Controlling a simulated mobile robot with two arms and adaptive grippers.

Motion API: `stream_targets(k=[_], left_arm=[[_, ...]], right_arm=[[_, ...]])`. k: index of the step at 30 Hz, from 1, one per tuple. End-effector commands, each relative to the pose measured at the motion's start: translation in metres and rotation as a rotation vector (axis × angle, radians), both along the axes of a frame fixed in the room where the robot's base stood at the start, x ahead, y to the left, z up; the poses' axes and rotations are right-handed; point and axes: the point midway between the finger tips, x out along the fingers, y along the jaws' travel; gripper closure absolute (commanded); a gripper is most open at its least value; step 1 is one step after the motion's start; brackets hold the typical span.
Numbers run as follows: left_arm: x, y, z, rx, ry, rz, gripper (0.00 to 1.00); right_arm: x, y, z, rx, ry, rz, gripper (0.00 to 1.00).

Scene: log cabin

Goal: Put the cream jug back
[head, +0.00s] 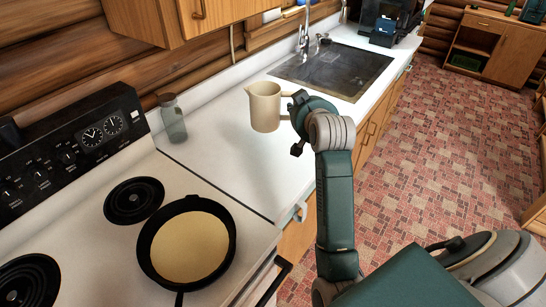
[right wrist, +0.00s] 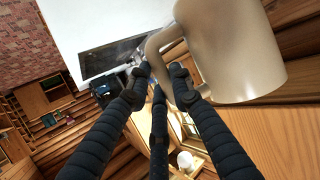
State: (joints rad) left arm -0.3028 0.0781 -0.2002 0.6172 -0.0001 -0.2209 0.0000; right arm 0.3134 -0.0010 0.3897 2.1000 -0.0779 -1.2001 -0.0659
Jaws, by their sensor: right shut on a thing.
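The cream jug (head: 265,107) is upright at the white counter, between the stove and the sink. I cannot tell whether its base touches the counter. My right gripper (head: 298,122) is at the jug's right side, where the handle is. In the right wrist view the jug (right wrist: 232,50) fills the upper right, and the fingers of my right gripper (right wrist: 165,88) are closed around its handle (right wrist: 158,48). My left gripper is not in view.
A glass bottle (head: 173,120) stands on the counter (head: 213,125) near the stove. A black pan (head: 150,262) with a pale round filling sits on the stove. The sink (head: 335,68) lies behind the jug. The counter in front of the jug is clear.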

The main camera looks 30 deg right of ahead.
Motion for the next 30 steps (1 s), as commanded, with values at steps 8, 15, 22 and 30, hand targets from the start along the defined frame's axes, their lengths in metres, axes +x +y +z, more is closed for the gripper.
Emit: stream_targets(k=[8, 15, 22, 30], left_arm=[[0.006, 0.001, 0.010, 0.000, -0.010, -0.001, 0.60], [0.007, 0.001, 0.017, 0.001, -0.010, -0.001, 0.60], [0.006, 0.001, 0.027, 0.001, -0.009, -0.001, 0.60], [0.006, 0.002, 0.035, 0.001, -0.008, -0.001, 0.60]], right_arm=[[0.001, -0.016, 0.030, -0.002, -0.004, -0.196, 1.00], [-0.002, -0.019, -0.001, -0.004, 0.009, -0.221, 1.00], [-0.002, -0.018, -0.063, -0.004, 0.009, -0.218, 1.00], [-0.001, -0.019, -0.120, -0.006, 0.002, -0.220, 1.00]])
